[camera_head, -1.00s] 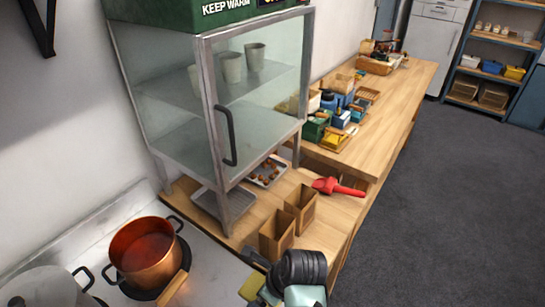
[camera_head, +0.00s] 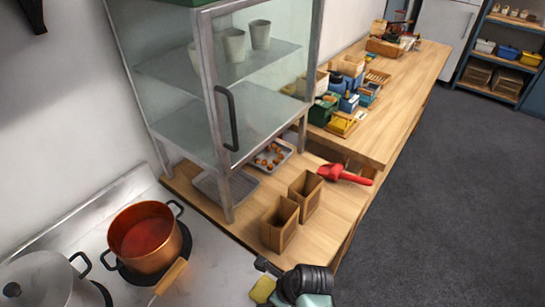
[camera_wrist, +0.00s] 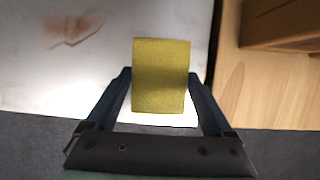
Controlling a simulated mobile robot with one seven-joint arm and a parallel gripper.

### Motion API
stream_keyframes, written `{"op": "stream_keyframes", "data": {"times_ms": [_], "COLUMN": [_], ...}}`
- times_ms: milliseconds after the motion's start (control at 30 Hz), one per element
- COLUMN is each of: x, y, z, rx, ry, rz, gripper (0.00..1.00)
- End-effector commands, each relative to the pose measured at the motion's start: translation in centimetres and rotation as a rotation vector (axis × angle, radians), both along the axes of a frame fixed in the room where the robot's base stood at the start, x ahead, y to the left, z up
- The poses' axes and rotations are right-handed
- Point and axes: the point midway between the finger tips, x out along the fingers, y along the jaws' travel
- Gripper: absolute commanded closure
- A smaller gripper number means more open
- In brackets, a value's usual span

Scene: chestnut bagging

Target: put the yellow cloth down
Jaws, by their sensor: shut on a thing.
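The yellow cloth (camera_wrist: 161,75) is a flat, folded rectangle between the two fingers of my gripper (camera_wrist: 162,85) in the wrist view. My gripper is shut on it. Below the cloth, the wrist view shows the pale metal stove top with a brownish smear and, to the right, the wooden counter. In the head view the cloth (camera_head: 262,289) shows at the bottom edge beside my gripper (camera_head: 268,271), in front of the stove. How far the cloth is from the surface is hard to tell.
A copper pot (camera_head: 146,238) with red contents and a lidded grey pot (camera_head: 42,281) stand on the stove top (camera_head: 205,262). Two wooden boxes (camera_head: 280,225) and a red scoop (camera_head: 342,174) are on the counter. A glass warming cabinet (camera_head: 180,110) stands behind. Bare metal lies right of the copper pot.

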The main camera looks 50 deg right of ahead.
Motion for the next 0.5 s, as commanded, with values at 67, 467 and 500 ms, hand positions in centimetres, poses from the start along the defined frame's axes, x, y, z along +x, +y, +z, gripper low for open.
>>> {"op": "stream_keyframes", "data": {"times_ms": [67, 467, 500], "x": [0.05, 0.04, 0.04], "y": [-0.02, -0.02, -0.03], "z": [-0.32, -0.84, -0.9], "rx": [-0.001, -0.001, -0.001], "ry": [-0.001, -0.001, -0.001], "rz": [0.0, 0.001, 0.001], "gripper": [0.66, 0.66, 0.12]}}
